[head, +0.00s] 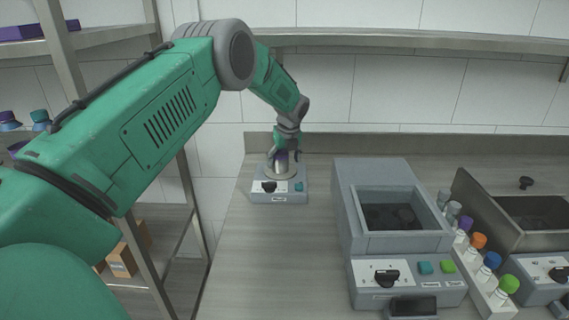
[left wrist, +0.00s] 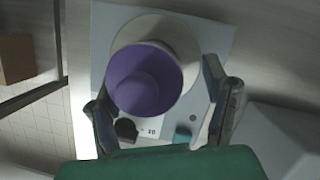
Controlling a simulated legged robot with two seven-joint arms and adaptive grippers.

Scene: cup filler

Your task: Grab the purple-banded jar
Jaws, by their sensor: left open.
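A jar with a purple band (head: 281,160) stands upright on the round plate of a small grey machine (head: 279,194) at the back left of the counter. In the left wrist view, I look down on the round purple jar (left wrist: 147,80); its band cannot be told apart there. My left gripper (head: 285,155) is above and around the jar's top, partly hiding it. In the left wrist view the two fingers of the gripper (left wrist: 160,100) are spread, one on each side of the jar's lower edge in the picture. My right gripper is not in view.
A large grey machine (head: 400,225) with a recessed window stands right of the small machine. A rack (head: 492,287) of bottles with coloured caps is beyond it, beside an open-lidded unit (head: 535,215). A metal-posted shelf (head: 150,262) stands at left. The counter's left front (head: 270,265) is clear.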

